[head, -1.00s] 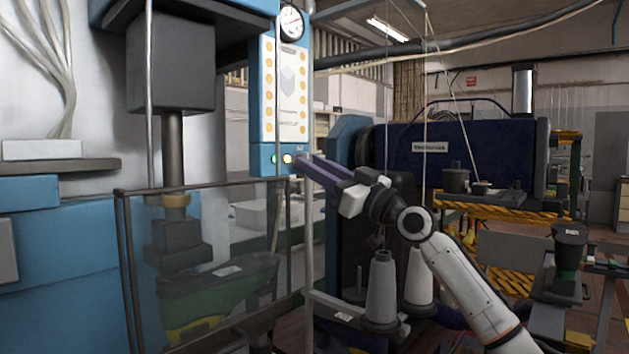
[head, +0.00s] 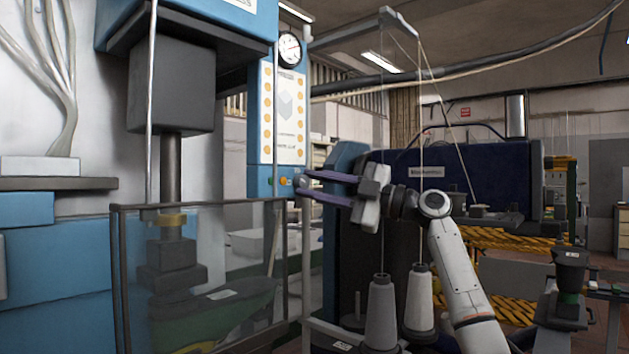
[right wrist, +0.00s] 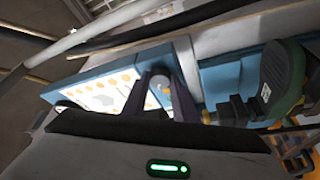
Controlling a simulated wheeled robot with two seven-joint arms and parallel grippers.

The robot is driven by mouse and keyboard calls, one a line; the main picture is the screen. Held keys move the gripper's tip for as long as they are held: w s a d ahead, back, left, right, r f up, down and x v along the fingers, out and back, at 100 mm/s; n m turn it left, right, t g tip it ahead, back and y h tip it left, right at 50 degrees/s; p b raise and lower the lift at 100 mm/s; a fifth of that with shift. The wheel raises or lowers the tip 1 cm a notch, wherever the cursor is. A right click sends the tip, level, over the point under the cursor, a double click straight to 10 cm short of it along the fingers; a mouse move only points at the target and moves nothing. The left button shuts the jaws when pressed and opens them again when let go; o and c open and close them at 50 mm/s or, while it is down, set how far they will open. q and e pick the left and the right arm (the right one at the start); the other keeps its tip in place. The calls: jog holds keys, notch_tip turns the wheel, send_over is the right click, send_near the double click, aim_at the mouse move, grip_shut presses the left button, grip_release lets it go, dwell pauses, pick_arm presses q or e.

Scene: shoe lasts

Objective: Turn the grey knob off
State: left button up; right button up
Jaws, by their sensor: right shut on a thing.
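The blue and white control panel (head: 287,112) hangs on the blue press, with a row of small controls along its lower edge. The grey knob (head: 302,184) is at the lower right end of that row, and it also shows in the right wrist view (right wrist: 160,84). My right gripper (head: 308,186) reaches in from the right, its two dark purple fingers one above the other around the knob. In the right wrist view my right gripper (right wrist: 163,92) has a finger on each side of the knob, shut on it. The knob's exact angle is unclear. My left gripper is out of view.
An orange button (head: 283,181) sits just left of the knob. A pressure gauge (head: 289,49) is above the panel. A clear guard (head: 235,240) with a dark frame stands below. Thread cones (head: 381,312) stand under my right arm, with a dark blue machine (head: 455,172) behind.

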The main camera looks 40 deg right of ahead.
jog(key=n+p, duration=0.1)
jog(key=n+g+p, duration=0.1)
jog(key=shift+r+n, duration=0.35)
jog(key=shift+n, duration=0.05)
jog(key=shift+d+n+g+p, duration=0.1)
jog(key=shift+n+g+p, duration=0.6)
jog(key=shift+n, duration=0.5)
jog(key=shift+n+p, duration=0.35)
jog(key=shift+n, duration=0.05)
jog(key=o, duration=1)
jog(key=shift+o, duration=0.2)
